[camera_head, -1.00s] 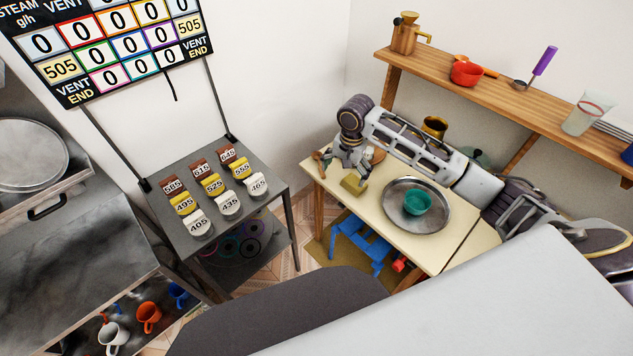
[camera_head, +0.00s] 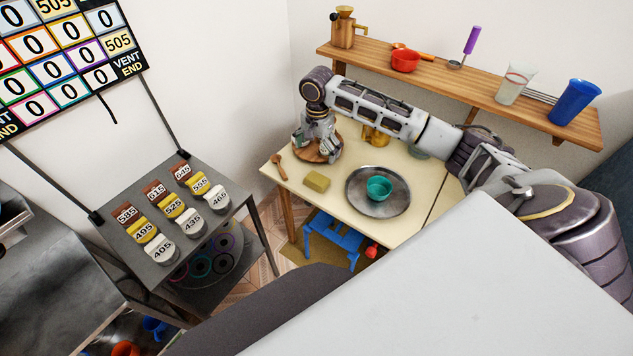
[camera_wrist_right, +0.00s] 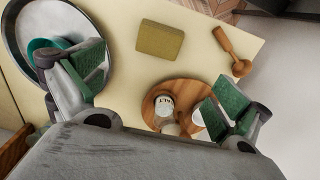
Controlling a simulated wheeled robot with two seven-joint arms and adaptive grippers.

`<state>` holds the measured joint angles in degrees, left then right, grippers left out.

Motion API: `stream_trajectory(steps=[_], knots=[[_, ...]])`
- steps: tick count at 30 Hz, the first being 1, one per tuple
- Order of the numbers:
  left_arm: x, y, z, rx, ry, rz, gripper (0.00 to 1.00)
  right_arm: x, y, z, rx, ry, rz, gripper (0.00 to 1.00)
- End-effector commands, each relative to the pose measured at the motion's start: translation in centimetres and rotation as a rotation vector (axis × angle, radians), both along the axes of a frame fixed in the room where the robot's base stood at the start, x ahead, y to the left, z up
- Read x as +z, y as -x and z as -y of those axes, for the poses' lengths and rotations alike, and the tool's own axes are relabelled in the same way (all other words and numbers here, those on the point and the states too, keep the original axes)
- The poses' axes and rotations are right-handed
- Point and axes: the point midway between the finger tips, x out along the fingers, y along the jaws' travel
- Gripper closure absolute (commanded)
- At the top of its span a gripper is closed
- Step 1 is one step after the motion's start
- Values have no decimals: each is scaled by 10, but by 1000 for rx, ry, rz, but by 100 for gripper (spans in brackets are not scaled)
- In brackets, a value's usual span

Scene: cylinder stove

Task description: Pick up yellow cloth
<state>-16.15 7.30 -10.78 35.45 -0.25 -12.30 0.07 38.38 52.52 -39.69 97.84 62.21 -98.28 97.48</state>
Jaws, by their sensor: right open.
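The yellow cloth (camera_head: 316,181) is a small, folded, block-like piece lying flat on the cream table. It also shows in the right wrist view (camera_wrist_right: 160,39), at the top middle. My right gripper (camera_head: 318,154) is open and points down over the round wooden board, just behind the cloth. In the wrist view its two green-padded fingers (camera_wrist_right: 157,88) are spread wide. The cloth is beyond the fingertips and apart from them, with nothing between the fingers touching it. My left gripper is not in view.
The round wooden board (camera_wrist_right: 190,88) holds small jars (camera_wrist_right: 165,105) under the gripper. A wooden spoon (camera_head: 279,167) lies left of the cloth. A metal tray (camera_head: 357,203) with a teal bowl (camera_head: 380,188) is to the right. A shelf (camera_head: 440,82) runs behind my arm.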

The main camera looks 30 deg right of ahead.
Motion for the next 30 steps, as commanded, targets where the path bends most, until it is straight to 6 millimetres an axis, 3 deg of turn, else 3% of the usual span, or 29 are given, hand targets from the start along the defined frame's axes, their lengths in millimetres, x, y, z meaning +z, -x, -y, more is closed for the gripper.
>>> stream_trajectory(steps=[18,30], knots=[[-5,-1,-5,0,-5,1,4,-73,1,-1,1,1,-2,0],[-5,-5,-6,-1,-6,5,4,-82,1,-1,1,0,0,0]])
